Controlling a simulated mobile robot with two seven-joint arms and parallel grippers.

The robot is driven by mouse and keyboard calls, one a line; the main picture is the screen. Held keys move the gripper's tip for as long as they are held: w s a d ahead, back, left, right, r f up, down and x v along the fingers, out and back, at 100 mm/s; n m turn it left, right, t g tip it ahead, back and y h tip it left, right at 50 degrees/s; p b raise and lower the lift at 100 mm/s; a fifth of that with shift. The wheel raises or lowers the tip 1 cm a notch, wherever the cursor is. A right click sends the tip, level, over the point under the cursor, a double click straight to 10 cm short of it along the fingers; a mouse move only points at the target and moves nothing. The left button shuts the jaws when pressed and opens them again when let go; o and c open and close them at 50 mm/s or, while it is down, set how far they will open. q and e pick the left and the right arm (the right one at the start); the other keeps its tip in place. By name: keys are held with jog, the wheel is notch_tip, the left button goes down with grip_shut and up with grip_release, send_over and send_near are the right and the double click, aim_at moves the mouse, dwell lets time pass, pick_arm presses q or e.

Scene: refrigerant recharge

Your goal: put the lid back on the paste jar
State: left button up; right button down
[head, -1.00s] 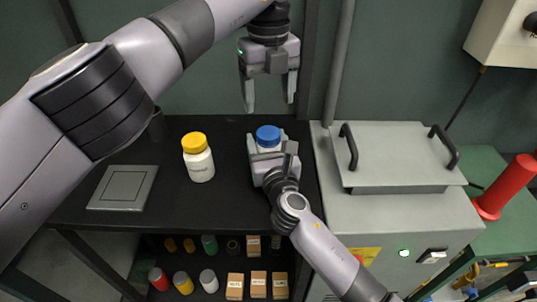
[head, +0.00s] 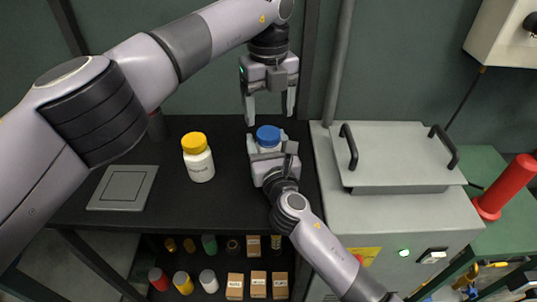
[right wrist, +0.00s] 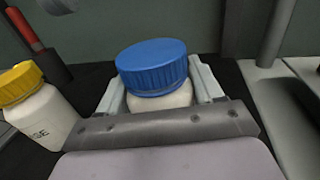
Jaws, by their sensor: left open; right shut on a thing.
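A white jar (head: 270,148) with a blue lid (head: 268,133) on top stands near the right end of the black bench. My right gripper (head: 267,143) is shut around the jar's body. In the right wrist view the blue lid (right wrist: 152,68) covers the mouth of the white jar (right wrist: 160,98), between the two fingers. I cannot tell whether it is screwed down. My left gripper (head: 270,117) is open, pointing down, with its fingertips just above and behind the blue lid, apart from it in the picture.
A white jar with a yellow lid (head: 198,160) stands left of the held jar. A flat grey plate (head: 123,187) lies at the bench's left. A grey cabinet (head: 390,220) borders the bench on the right. Several small bottles and boxes fill the shelf below.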

aim_at(268, 133)
pick_arm(q)
notch_tip(268, 133, down, 5)
jog(key=shift+r, duration=0.1)
dwell(0.3)
jog(key=c, duration=1.1)
jog(key=shift+m, duration=0.3)
